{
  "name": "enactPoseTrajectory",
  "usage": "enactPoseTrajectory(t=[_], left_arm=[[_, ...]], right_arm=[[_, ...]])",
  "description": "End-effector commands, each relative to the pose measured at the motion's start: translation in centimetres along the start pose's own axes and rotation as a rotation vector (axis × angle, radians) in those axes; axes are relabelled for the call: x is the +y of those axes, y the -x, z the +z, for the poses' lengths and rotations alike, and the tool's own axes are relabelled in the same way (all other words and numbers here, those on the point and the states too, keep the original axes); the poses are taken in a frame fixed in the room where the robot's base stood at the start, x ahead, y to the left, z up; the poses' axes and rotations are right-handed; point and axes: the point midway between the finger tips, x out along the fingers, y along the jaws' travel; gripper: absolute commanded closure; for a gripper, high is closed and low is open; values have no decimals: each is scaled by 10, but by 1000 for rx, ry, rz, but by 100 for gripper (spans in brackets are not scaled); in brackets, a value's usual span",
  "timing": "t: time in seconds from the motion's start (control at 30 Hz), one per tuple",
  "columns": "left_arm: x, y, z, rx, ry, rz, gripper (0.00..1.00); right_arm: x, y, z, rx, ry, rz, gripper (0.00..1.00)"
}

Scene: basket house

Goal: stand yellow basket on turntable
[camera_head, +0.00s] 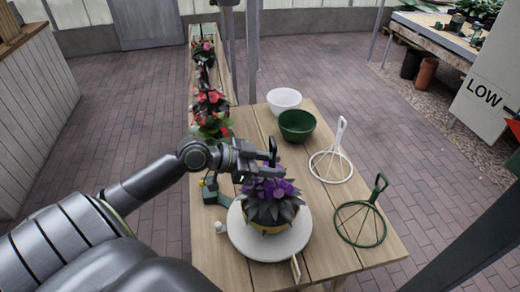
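The yellow basket (268,230), filled with dark leaves and purple flowers (275,187), is upright over the middle of the round white turntable (243,240). Its base appears to be on the disc, but the leaves hide most of its side. My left gripper (265,157) reaches in from the left, just above the flowers. A dark upright piece shows at its fingertips; I cannot tell whether it is a finger or the basket's hanger, nor whether the fingers are closed. My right gripper is not in view.
A white bowl (284,99) and green bowl (297,125) stand behind. A white wire hanger (331,165) and green wire hanger (361,222) stand to the right. A green tool (213,192) lies left of the turntable. Red-flowered plants (210,105) line a narrow bench.

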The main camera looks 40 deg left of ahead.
Motion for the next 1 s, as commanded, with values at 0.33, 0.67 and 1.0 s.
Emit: enactPoseTrajectory(t=[0.33,0.67,1.0], left_arm=[[0,24,2,-6,-4,0,64],[0,53,1,-7,-1,2,64],[0,80,-4,-3,5,1,64]], right_arm=[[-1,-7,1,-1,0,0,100],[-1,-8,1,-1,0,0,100],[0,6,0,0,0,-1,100]])
